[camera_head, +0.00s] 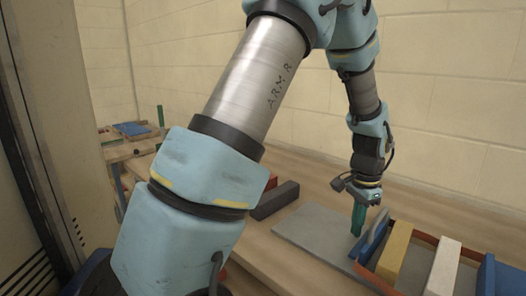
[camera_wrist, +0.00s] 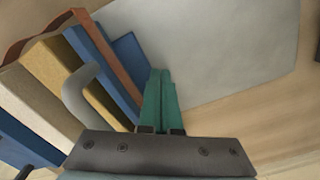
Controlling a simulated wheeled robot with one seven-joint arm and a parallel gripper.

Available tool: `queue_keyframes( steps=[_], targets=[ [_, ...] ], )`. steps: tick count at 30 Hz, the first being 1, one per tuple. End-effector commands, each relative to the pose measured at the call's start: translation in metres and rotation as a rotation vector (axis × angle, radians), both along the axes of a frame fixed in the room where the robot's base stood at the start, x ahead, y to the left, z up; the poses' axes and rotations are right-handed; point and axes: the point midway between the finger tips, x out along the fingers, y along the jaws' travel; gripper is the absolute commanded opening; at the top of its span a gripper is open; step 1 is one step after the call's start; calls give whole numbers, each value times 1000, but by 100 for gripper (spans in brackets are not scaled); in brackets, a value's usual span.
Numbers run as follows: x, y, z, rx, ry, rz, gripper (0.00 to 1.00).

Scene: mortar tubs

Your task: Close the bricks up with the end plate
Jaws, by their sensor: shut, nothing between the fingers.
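A blue plate (camera_head: 371,238), which looks like the end plate, stands at the left end of an orange-brown tray (camera_head: 420,236). In the wrist view the blue plate (camera_wrist: 100,72) is beside the yellow brick, and another blue part (camera_wrist: 130,58) shows beyond the brown rim (camera_wrist: 105,52). In the tray stand a yellow brick (camera_head: 394,252), a white brick (camera_head: 442,266) and a blue one (camera_head: 497,278), with gaps between them in the head view. My gripper (camera_head: 358,226) points down with green fingers (camera_wrist: 160,98) together and empty, just left of the blue plate. Whether they touch it is unclear.
A grey board (camera_head: 310,236) lies flat on the wooden table, left of the tray, and is bare. The wall runs close behind the table. Another table (camera_head: 125,150) stands far left.

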Motion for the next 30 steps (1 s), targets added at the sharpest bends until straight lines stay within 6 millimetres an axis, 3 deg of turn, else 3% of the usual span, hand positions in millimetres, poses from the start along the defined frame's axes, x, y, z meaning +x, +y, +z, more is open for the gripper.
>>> queue_keyframes(
  steps=[15, 30],
  targets=[
    [-1, -1, 4, 0, 0, 0, 0],
    [-17, -18, 4, 0, 0, -1, 0]
  ],
)
